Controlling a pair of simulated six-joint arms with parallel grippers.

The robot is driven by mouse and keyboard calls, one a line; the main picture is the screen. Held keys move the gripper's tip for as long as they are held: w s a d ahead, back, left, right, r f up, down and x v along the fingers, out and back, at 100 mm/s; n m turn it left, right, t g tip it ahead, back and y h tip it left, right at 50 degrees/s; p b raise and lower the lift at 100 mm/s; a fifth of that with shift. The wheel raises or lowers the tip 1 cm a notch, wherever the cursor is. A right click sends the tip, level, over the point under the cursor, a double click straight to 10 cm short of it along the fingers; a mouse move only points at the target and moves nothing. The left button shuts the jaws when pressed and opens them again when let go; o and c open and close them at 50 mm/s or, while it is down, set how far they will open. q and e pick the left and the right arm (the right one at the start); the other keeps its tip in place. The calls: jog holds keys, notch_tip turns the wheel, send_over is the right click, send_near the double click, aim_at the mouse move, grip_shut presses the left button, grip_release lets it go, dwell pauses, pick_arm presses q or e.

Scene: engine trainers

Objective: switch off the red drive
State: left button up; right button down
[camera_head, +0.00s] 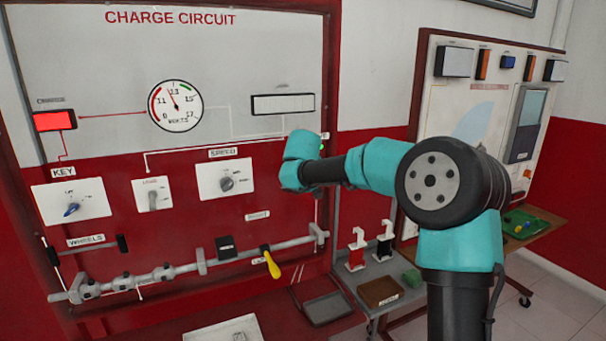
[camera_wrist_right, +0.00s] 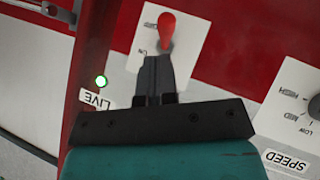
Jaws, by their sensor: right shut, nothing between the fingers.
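A red-tipped lever (camera_wrist_right: 167,27) stands on a white switch plate (camera_wrist_right: 150,18) with small OFF and ON lettering in the right wrist view. My right gripper (camera_wrist_right: 158,60) is shut and empty, its fingertips at the lever's lower end in that picture. I cannot tell whether they touch. In the head view my right arm hides the gripper and this switch. A lit green lamp (camera_wrist_right: 101,81) sits beside a LIVE label (camera_wrist_right: 97,100); its glow also shows in the head view (camera_head: 321,146). My left gripper is not in view.
A SPEED knob (camera_head: 227,184) sits left of my arm on the red panel (camera_head: 200,290). A red terminal (camera_head: 356,257) and a black one (camera_head: 384,249) stand on a cart nearby.

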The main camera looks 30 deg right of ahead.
jog(key=shift+r, duration=0.1)
dwell(0.3)
jog(key=s+a+f+v, duration=0.1)
jog(key=f+v, duration=0.1)
jog(key=v, duration=1)
jog(key=shift+s+a, duration=0.3)
jog(key=shift+s, duration=0.2)
